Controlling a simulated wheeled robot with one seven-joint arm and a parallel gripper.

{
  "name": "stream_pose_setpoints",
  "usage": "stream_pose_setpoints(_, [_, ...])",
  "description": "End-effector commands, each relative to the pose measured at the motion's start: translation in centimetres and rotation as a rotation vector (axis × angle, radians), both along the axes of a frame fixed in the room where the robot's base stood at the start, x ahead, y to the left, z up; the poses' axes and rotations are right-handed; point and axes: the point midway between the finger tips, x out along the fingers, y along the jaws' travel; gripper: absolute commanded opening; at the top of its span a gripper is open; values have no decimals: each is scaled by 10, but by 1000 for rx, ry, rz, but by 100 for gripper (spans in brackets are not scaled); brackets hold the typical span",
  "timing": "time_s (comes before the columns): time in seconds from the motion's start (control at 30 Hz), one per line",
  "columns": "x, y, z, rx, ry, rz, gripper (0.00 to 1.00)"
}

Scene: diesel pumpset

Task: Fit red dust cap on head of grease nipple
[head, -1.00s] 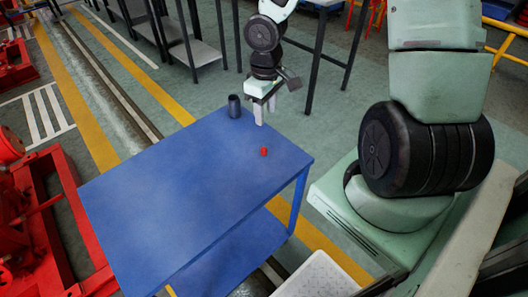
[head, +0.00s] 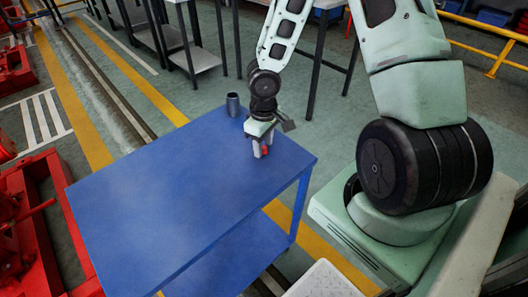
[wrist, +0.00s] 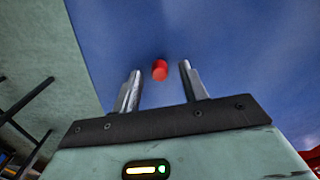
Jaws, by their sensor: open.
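The red dust cap (head: 265,151) stands on the blue table near its right edge. My gripper (head: 261,154) is down at the table, pointing downward, with its fingers around or close beside the cap. In the wrist view the cap (wrist: 160,70) shows between the two open fingertips (wrist: 159,72), with a gap on each side. I cannot tell whether the fingertips touch the table. No grease nipple can be made out in these views.
The blue table (head: 170,195) is mostly bare. A dark grey cylindrical cup (head: 233,105) stands at its far corner, left of my gripper. Red machinery (head: 40,215) stands on the left. A white textured surface (head: 325,281) lies at the bottom.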

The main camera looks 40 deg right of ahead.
Motion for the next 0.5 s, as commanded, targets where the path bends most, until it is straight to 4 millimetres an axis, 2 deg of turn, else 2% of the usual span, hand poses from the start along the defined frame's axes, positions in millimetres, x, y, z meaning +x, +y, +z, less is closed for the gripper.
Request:
stream_pose_setpoints(0.27, [0, 0, -3, 0, 0, -1, 43])
stream_pose_setpoints(0.43, [0, 0, -3, 0, 0, -1, 0])
stream_pose_setpoints(0.5, [0, 0, -3, 0, 0, 0, 0])
